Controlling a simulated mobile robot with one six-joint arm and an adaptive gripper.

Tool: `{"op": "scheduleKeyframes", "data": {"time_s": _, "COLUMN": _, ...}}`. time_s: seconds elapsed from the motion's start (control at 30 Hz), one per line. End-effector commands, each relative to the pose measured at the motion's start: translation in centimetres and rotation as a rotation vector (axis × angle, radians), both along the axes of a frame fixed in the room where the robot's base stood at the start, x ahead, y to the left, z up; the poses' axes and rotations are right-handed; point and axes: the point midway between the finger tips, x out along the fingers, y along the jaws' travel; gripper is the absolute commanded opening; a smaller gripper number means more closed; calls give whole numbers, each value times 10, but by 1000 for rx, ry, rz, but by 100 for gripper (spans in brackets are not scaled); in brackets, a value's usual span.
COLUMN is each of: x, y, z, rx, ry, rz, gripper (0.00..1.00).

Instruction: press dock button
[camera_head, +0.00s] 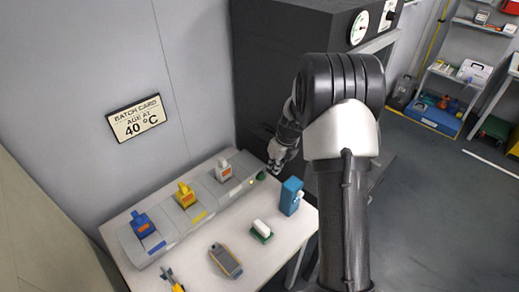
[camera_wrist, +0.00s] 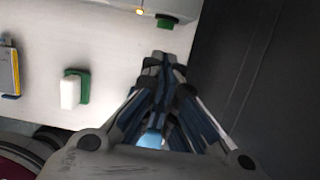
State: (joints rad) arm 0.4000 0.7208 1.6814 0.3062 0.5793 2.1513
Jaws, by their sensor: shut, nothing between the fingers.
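The grey dock (camera_head: 175,215) runs along the back of the white table, with blue, yellow and white units in its slots. A green button (camera_head: 261,176) is at its right end; it also shows in the wrist view (camera_wrist: 167,22), beside a lit amber lamp (camera_wrist: 139,11). My gripper (camera_head: 273,170) is close to the button in the head view. In the wrist view my gripper (camera_wrist: 162,58) is shut and empty, its tips pointing at the button. A gap shows between tips and button there; I cannot tell their height difference.
A blue box (camera_head: 291,196) stands at the table's right edge, near my gripper. A green-and-white block (camera_head: 262,231) and a grey-yellow meter (camera_head: 226,261) lie in front of the dock. A dark cabinet (camera_head: 260,70) with gauges stands behind on the right.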

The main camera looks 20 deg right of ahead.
Motion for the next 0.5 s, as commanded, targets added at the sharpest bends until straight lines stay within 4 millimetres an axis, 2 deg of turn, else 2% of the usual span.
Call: {"op": "scheduleKeyframes", "data": {"time_s": 0.5, "x": 18, "y": 7, "z": -83, "rx": 1, "ry": 2, "rz": 1, "gripper": 0}}
